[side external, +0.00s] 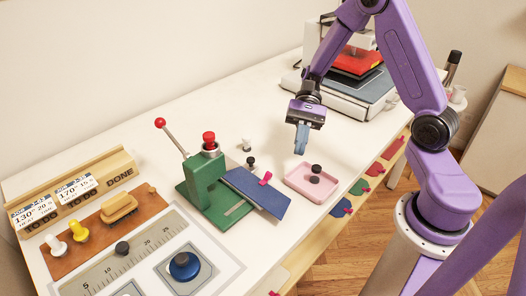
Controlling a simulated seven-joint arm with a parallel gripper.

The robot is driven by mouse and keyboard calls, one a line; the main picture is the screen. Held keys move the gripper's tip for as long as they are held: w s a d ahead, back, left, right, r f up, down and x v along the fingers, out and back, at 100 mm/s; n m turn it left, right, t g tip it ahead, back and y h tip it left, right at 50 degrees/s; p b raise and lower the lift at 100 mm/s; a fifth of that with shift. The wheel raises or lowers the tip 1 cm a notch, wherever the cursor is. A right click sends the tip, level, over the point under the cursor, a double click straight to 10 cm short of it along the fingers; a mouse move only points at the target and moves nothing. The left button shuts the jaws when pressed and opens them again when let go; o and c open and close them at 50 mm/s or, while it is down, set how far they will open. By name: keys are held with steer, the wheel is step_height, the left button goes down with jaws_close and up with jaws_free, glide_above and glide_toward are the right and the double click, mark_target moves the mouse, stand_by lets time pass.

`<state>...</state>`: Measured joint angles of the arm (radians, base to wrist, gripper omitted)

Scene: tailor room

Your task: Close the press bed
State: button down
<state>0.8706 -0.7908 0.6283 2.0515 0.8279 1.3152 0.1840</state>
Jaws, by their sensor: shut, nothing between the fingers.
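A white press machine (317,43) stands at the back right of the table. Its flat bed (372,88), a grey pad on a white base, sits out in front of and below a red and black piece (350,62). My arm crosses in front of part of the machine, so its left side is partly hidden. My gripper (301,150) points down with its blue fingers together. It is empty, above the white table in front of the press and apart from it.
A green hand press (205,190) with a red-knobbed lever and blue plate (256,190) stands mid-table. Colored tabs (376,169) line the front edge.

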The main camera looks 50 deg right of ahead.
steer(key=w+d+f+m+t+y, duration=0.1)
steer(key=w+d+m+t, duration=0.1)
steer(key=d+m, duration=0.1)
steer(key=w+d+f+m+t+y, duration=0.2)
steer(key=w+d+m+t, duration=0.1)
steer(key=d, duration=0.1)
steer(key=w+d+f+m+t+y, duration=0.1)
steer(key=w+d+m+t+y, duration=0.1)
steer(key=w+d+m+t, duration=0.1)
steer(key=shift+w+d+f+m, duration=0.25)
steer(key=shift+d+m, duration=0.25)
glide_toward(244, 172)
steer(key=shift+w+a, duration=0.85)
steer(key=shift+a, duration=0.1)
steer(key=a, duration=0.7)
steer(key=shift+a, duration=0.25)
steer(key=shift+a, duration=0.1)
